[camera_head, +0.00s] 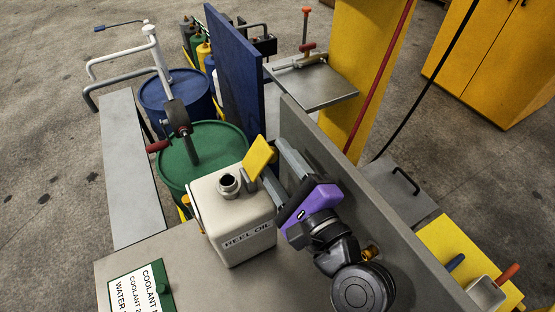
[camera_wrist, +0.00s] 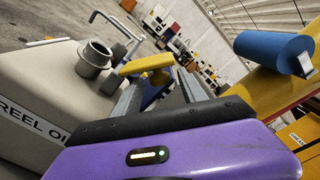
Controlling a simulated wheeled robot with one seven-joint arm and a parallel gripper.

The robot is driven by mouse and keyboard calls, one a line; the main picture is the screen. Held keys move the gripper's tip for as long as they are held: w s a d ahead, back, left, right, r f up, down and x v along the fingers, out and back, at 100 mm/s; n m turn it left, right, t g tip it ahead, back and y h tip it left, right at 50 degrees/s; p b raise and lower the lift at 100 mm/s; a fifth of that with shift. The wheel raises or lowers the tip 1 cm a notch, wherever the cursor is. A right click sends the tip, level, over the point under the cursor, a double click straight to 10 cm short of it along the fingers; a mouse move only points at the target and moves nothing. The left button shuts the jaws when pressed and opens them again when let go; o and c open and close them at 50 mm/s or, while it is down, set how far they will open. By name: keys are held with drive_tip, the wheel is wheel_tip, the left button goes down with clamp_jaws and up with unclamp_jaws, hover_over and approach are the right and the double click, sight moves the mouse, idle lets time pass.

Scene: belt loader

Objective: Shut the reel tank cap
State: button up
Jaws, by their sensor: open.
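The reel tank (camera_head: 238,250) is an off-white box marked REEL OIL on the bench; it also shows at left in the wrist view (camera_wrist: 40,95). Its round filler neck (camera_head: 229,184) stands open on top, and shows in the wrist view (camera_wrist: 94,58). The yellow cap (camera_head: 258,157) stands raised to the right of the neck, tilted up and clear of the opening. It shows near the fingertips in the wrist view (camera_wrist: 147,64). My gripper (camera_head: 272,160) is open just right of the cap, with its fingers (camera_wrist: 160,80) pointing at it. I cannot tell whether they touch it.
A grey upright panel (camera_head: 345,185) runs close behind my gripper on the right. A green drum (camera_head: 215,143) and a blue drum (camera_head: 177,97) stand beyond the tank. A coolant sign (camera_head: 140,290) lies on the bench at front left. A blue cylinder (camera_wrist: 273,48) shows at upper right.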

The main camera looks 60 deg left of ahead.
clamp_jaws()
